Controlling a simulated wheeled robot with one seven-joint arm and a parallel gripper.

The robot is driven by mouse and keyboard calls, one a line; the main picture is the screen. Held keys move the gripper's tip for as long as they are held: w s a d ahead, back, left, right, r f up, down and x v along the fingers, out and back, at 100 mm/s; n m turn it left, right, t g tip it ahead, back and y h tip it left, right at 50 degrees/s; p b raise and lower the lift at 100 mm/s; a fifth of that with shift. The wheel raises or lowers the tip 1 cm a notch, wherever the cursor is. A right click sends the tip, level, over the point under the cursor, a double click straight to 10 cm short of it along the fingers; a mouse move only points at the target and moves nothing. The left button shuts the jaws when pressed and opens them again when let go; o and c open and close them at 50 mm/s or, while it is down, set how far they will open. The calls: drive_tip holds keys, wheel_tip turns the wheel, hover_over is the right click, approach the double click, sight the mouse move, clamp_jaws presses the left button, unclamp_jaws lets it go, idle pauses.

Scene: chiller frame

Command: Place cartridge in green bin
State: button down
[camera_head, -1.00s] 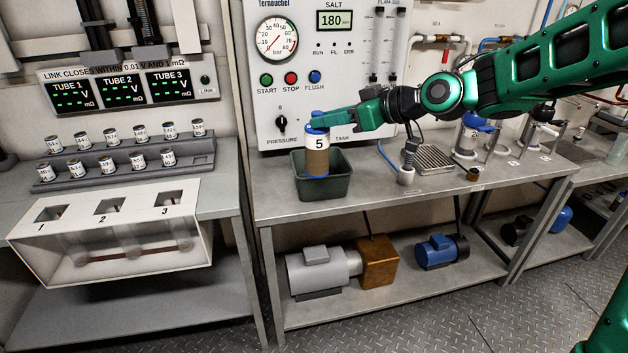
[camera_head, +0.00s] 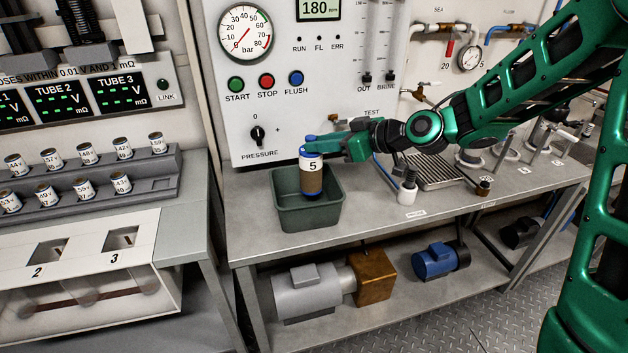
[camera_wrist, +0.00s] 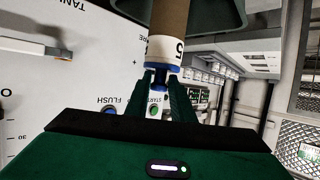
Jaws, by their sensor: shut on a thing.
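The cartridge (camera_head: 313,181) is a brown cylinder with a white band marked 5 and blue ends. It hangs upright from my gripper (camera_head: 309,146), which is shut on its top end. The green bin (camera_head: 309,217) is a dark green open tub on the bench, and the cartridge's lower part is over or just within its opening; its exact height is hard to tell. In the wrist view, my fingers (camera_wrist: 161,84) hold the blue end of the cartridge (camera_wrist: 169,22), and part of the bin (camera_wrist: 228,12) shows beyond it.
A control panel (camera_head: 300,110) with gauge and buttons stands close behind the bin. To the right on the bench (camera_head: 415,228) are a white fitting (camera_head: 408,192) and a drain grate (camera_head: 437,170). A rack of small cells (camera_head: 90,183) is at left.

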sight(317, 168)
drive_tip(key=f, duration=0.1)
drive_tip(key=a+f, duration=0.1)
drive_tip(key=f, duration=0.1)
drive_tip(key=shift+s+a+f, duration=0.2)
drive_tip(key=shift+s+a, duration=0.1)
drive_tip(key=shift+a, duration=0.05)
wheel_tip(317, 168, down, 3)
drive_tip(key=shift+f, duration=0.2)
drive_tip(key=c, duration=1.5)
unclamp_jaws()
drive_tip(key=shift+c, duration=0.2)
drive_tip(key=shift+r, duration=0.1)
drive_tip(key=v, duration=1.2)
